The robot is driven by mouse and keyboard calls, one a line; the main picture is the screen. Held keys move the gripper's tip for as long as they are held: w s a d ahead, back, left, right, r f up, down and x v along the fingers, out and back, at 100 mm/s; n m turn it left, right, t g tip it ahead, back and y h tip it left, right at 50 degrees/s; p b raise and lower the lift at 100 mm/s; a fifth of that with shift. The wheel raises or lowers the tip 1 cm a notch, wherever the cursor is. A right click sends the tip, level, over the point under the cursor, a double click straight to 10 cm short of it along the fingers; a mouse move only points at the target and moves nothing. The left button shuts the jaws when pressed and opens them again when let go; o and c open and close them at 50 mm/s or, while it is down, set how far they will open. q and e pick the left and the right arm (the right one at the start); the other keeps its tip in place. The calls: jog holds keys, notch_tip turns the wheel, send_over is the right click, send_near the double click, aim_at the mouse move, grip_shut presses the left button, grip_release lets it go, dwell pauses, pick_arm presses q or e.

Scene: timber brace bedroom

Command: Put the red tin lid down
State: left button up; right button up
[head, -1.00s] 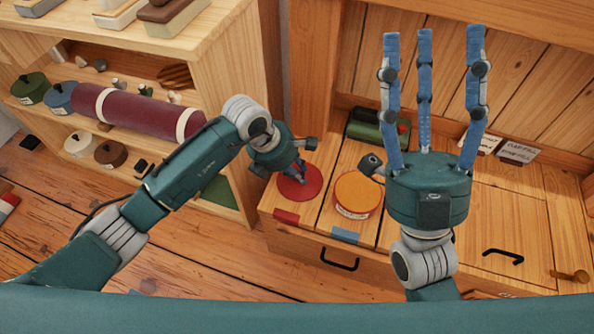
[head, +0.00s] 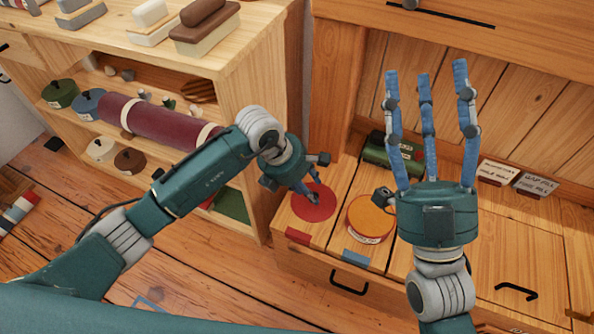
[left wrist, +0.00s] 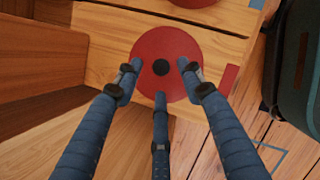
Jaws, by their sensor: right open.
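The red tin lid (head: 314,207) is a flat red disc with a small black knob, lying on the left end of the wooden bench top. It fills the middle of the left wrist view (left wrist: 165,45). My left gripper (head: 305,190) is over the lid, fingers pointing down. In the left wrist view its three blue fingers (left wrist: 160,80) are spread around the knob, with visible gaps to it. Whether the fingertips touch the lid's face is unclear. My right gripper (head: 428,80) is open and empty, fingers pointing up, in front of the bench.
An orange tin (head: 370,216) stands close right of the lid. A green object (head: 388,152) lies behind it. Red (head: 298,235) and blue (head: 355,258) patches mark the bench's front edge. A shelf unit (head: 262,95) stands left, holding a maroon roll (head: 160,125).

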pick_arm(q)
jog(key=w+p+v, duration=0.1)
jog(key=v, duration=0.3)
notch_tip(320, 180, up, 5)
jog(key=p, duration=0.1)
send_over(301, 204)
jog(key=a, duration=0.2)
jog(key=shift+s+d+f, duration=0.15)
jog(key=shift+s+d, duration=0.05)
jog(key=shift+s, duration=0.25)
pick_arm(e)
jog(key=w+f+g+h, duration=0.1)
jog(key=w+f+g, duration=0.2)
jog(key=f, duration=0.3)
jog(key=w+f+g+h, duration=0.1)
jog(key=w+f+g, duration=0.2)
jog(key=f, duration=0.4)
jog(key=shift+g, duration=0.5)
jog(key=shift+r, duration=0.1)
